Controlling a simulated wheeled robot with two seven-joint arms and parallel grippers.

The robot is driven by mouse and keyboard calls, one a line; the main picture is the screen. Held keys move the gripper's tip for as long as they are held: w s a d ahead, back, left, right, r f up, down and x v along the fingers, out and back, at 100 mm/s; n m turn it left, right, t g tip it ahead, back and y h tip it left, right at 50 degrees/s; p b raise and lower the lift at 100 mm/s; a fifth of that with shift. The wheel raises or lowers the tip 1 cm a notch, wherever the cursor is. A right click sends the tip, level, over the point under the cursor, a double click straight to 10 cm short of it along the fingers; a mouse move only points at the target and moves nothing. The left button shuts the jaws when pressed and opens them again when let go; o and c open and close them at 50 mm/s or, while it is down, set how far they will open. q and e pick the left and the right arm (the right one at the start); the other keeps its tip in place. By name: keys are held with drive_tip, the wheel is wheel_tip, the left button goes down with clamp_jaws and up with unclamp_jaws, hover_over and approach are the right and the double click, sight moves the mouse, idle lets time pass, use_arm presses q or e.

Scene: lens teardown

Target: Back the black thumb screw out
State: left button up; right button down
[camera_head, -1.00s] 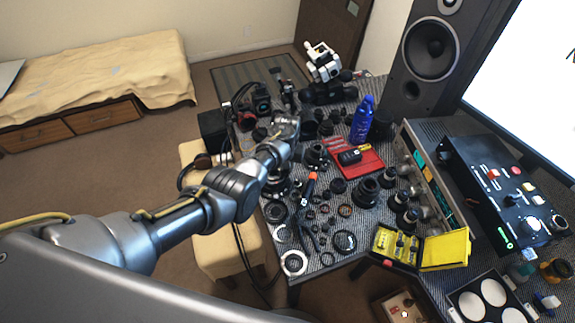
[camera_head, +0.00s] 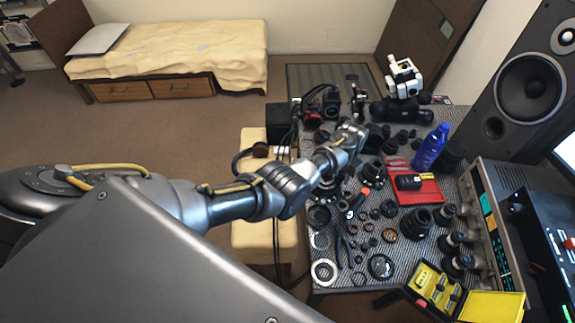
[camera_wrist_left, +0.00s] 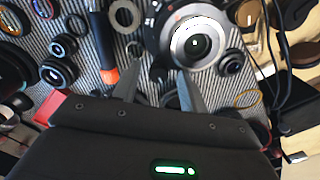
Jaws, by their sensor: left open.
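My left gripper (camera_head: 352,138) is over the cluttered left part of the worktable in the head view; the arm hides part of what lies below. In the left wrist view its two grey fingers stand apart (camera_wrist_left: 160,85), with a small dark ring-like part between them. A lens with a silver mount (camera_wrist_left: 197,42) lies just beyond the fingertips, nearer the right finger. I cannot tell whether the fingers touch anything. I cannot pick out the black thumb screw among the many small dark parts. My right gripper is not in view.
A blue bottle (camera_head: 430,147), a red mat (camera_head: 425,190) and a yellow case (camera_head: 490,305) are on the table right of my arm. A tall speaker (camera_head: 525,85) stands at the back right. An orange-handled tool (camera_wrist_left: 109,74) lies left of the fingers in the wrist view.

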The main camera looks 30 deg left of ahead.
sight(341, 177)
use_arm(q)
drive_tip(key=m, duration=0.1)
drive_tip(key=m+b, duration=0.1)
drive_tip(key=m, duration=0.1)
drive_tip(key=shift+f+m, duration=0.2)
drive_tip(key=shift+m, duration=0.1)
wheel_tip(341, 177, up, 12)
drive_tip(key=m+p, duration=0.1)
drive_tip(key=p, duration=0.8)
drive_tip(key=shift+n+t, duration=0.3)
drive_tip(key=shift+n, duration=0.5)
drive_tip(key=s+a+f, duration=0.1)
drive_tip(key=s+f, duration=0.3)
drive_tip(key=s+a+f, duration=0.1)
drive_tip(key=s+f, duration=0.1)
drive_tip(key=f, duration=0.1)
drive_tip(key=shift+s+a+b, duration=0.15)
drive_tip(key=shift+a+b, duration=0.15)
drive_tip(key=shift+b, duration=0.1)
drive_tip(key=s+a+f+n+t+b, duration=0.1)
drive_tip(key=s+a+f+n+b, duration=0.2)
drive_tip(key=s+f, duration=1.4)
drive_tip(key=shift+s+a+b, duration=0.35)
drive_tip(key=shift+s+a, duration=0.8)
drive_tip(key=shift+s, duration=0.15)
drive_tip(key=shift+f, duration=0.1)
